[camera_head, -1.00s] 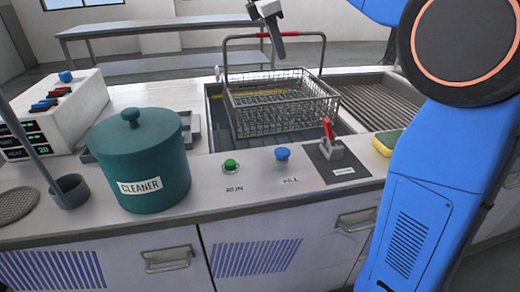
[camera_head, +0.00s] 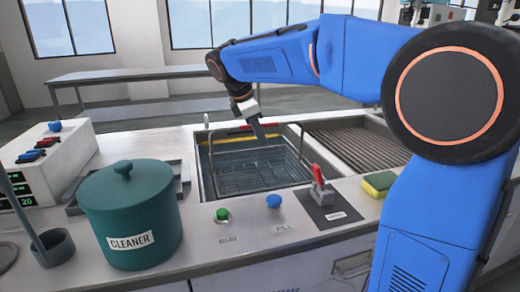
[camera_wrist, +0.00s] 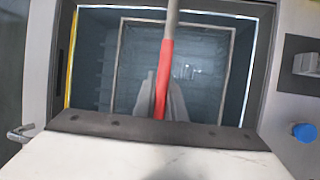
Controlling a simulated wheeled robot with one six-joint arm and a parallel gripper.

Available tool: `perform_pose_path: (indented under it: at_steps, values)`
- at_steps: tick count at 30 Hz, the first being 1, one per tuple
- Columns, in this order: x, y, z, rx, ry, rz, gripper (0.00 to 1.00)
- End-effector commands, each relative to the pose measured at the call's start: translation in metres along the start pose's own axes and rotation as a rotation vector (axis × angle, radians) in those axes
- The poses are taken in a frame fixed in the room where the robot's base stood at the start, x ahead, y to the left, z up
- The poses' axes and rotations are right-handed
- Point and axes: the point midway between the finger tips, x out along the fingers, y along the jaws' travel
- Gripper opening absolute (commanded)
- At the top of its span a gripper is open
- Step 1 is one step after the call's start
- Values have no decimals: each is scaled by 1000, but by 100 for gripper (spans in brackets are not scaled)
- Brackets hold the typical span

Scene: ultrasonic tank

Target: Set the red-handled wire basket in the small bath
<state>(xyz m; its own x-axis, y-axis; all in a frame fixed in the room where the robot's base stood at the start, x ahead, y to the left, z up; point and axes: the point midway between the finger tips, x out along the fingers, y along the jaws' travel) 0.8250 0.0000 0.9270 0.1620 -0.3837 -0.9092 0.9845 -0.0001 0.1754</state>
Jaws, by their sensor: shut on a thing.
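The wire basket (camera_head: 250,178) sits low inside the sunken bath (camera_head: 205,180), within its walls and apparently in the liquid. Whether it rests on the bottom is hard to tell. Its handle stands up, with a red grip (camera_head: 240,129) across the middle. My gripper (camera_head: 262,138) reaches down over the bath and is shut on the red grip. In the wrist view the red grip (camera_wrist: 165,70) runs between my gripper's fingers (camera_wrist: 162,98), and the basket's rectangular rim (camera_wrist: 232,65) shows below, inside the bath.
A teal cleaner pot (camera_head: 130,215) stands left of the bath. A green button (camera_head: 222,214), a blue button (camera_head: 273,201) and a red-levered switch (camera_head: 320,185) line the front. A ribbed drainboard (camera_head: 355,145) and a sponge (camera_head: 378,184) are to the right.

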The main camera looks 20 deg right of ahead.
Motion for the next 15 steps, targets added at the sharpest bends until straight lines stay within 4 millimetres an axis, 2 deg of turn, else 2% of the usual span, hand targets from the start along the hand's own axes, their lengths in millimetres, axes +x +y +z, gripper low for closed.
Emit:
perform_pose_path:
  at_steps: [9,15]
  values:
    - [32,-6,-13,-1,-1,-1,0]
    - [35,-6,-14,0,1,2,0]
